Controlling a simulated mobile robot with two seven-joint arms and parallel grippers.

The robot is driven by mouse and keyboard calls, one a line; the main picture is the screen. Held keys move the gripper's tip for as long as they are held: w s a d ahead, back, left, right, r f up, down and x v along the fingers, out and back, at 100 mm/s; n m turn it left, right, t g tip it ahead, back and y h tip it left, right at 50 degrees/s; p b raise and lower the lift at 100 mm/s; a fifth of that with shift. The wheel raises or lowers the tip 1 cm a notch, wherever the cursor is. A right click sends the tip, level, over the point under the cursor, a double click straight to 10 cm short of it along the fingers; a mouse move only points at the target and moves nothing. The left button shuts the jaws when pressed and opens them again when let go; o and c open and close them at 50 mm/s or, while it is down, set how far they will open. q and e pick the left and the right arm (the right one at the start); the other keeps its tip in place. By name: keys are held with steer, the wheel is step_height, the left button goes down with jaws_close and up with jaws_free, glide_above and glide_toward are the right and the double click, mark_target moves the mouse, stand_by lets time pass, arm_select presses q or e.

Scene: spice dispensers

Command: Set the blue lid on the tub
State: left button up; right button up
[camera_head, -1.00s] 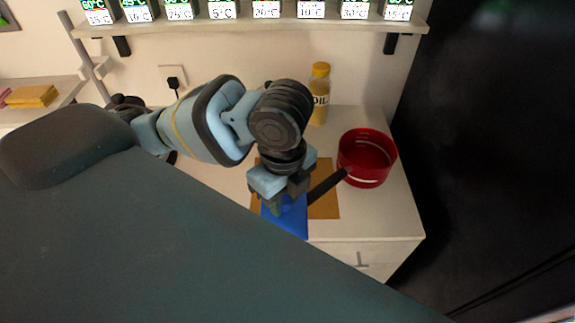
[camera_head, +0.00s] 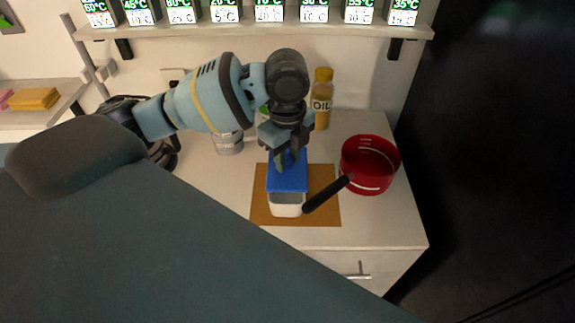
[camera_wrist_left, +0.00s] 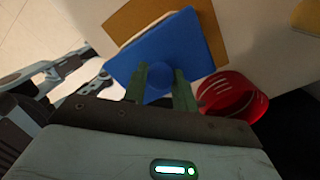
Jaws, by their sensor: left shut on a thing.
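My left gripper (camera_head: 288,164) is shut on the knob of the blue lid (camera_head: 288,183). In the left wrist view, the green fingers (camera_wrist_left: 160,78) stand on both sides of the round blue knob, and the lid (camera_wrist_left: 175,45) is square and flat. The white tub (camera_head: 287,210) stands on a brown board, below the lid in the head view. The tub's near part shows uncovered, with a grey inside. The lid overlaps its far part; I cannot tell whether they touch. A pale edge (camera_wrist_left: 150,27) shows past the lid in the wrist view. My right gripper is not in view.
The brown board (camera_head: 325,212) lies on the white counter. A red pan (camera_head: 370,185) stands to the right, its black handle (camera_head: 328,194) reaching close to the tub. An oil bottle (camera_head: 321,105) and a glass jar (camera_head: 229,144) stand behind. A shelf (camera_head: 250,31) runs above.

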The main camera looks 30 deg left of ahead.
mark_target(287, 170)
arm_select(q)
steer(key=shift+s+f, duration=0.1)
steer(key=shift+f, duration=1.5)
steer(key=shift+f, duration=0.55)
steer(key=o, duration=1)
steer(key=shift+c, duration=0.2)
step_height(287, 170, up, 13)
steer(key=shift+r+p, duration=0.1)
steer(key=shift+p, duration=0.2)
